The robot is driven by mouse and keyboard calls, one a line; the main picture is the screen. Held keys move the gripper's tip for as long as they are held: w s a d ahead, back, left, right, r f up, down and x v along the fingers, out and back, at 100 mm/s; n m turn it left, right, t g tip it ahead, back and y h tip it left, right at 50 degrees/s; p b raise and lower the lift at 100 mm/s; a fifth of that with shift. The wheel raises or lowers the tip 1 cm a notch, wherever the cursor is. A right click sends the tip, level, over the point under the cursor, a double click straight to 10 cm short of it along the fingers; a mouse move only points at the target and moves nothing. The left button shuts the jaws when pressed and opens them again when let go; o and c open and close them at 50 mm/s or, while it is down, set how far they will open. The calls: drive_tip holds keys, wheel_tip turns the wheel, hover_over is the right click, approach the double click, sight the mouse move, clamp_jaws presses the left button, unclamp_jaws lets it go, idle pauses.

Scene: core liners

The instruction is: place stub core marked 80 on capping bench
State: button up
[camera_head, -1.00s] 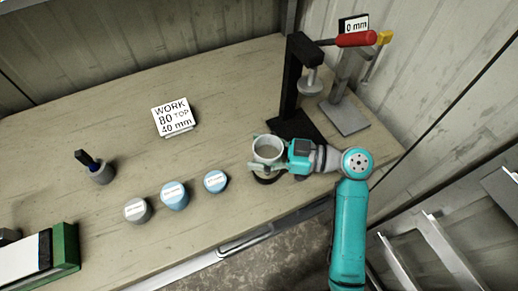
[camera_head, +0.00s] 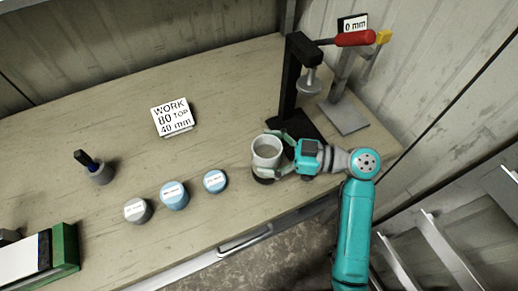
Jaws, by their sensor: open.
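A pale grey, open-topped cylinder (camera_head: 265,161) stands upright near the front of the wooden bench (camera_head: 225,105), on or just behind a dark round base. I see no marking on it, so I cannot tell whether it is the stub core marked 80. My gripper (camera_head: 279,155) is open just to its right, with its fingers pointing left around or beside its right side. Whether the fingers touch it cannot be told. A white card (camera_head: 172,116) reading "WORK 80 TOP 40 mm" stands on the bench.
Several labelled round caps or tins (camera_head: 173,195) stand left of the cylinder. A black press (camera_head: 294,90) with a red handle stands behind my gripper, beside a grey stand (camera_head: 345,116).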

drive_tip(key=v, duration=1)
drive_tip(key=shift+d, duration=0.1)
